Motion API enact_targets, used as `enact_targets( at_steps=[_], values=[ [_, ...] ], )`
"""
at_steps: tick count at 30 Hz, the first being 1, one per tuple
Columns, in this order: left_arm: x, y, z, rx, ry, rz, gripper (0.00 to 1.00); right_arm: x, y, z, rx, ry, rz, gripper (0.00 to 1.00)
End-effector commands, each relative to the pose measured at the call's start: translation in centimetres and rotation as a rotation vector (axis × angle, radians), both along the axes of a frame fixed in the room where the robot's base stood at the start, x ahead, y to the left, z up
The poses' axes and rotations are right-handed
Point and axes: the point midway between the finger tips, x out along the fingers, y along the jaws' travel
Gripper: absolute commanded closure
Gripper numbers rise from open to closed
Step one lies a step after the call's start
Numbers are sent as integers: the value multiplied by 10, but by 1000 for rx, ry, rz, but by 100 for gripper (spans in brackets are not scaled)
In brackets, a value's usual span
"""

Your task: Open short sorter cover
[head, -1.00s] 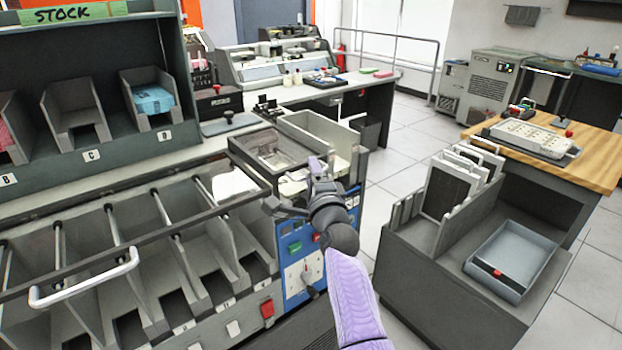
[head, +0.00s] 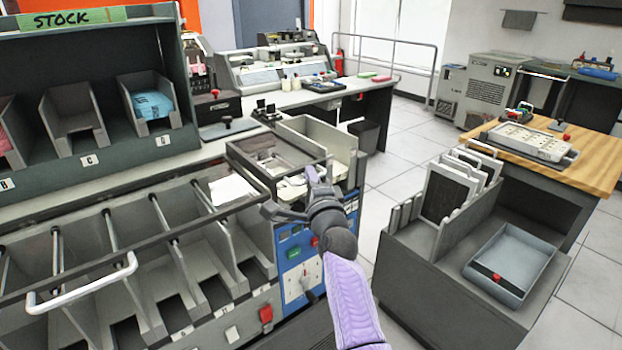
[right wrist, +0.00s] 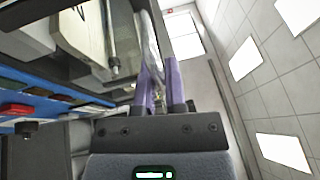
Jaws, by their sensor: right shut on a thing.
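The short sorter cover (head: 300,170) is a dark-framed clear lid over the right end of the sorter, above the blue control panel (head: 297,262). Its angle is hard to judge. My right gripper (head: 318,176) is at the cover's front right edge, its arm coming from the lower right. In the right wrist view the purple fingers (right wrist: 160,88) are shut on a pale bar, seemingly the cover's handle (right wrist: 152,45). The fingers hide much of the grip. My left gripper is out of view.
The long sorter cover with a white handle (head: 82,285) lies over several bays at left. A grey cart (head: 455,290) with upright cards and a blue-grey tray (head: 512,262) stands at right. Tiled floor (head: 395,165) is clear between sorter and cart.

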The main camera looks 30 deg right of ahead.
Motion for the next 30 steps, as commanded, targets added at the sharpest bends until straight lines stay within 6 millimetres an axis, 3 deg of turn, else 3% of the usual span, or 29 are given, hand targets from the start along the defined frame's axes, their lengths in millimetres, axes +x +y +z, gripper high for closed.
enact_targets(
  at_steps=[13, 30],
  values=[
    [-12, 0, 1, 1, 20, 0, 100, 0, 0, -1, 0, 2, 1, 100],
    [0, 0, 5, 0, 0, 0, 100, -1, 0, 3, 0, 8, 1, 100]
  ],
)
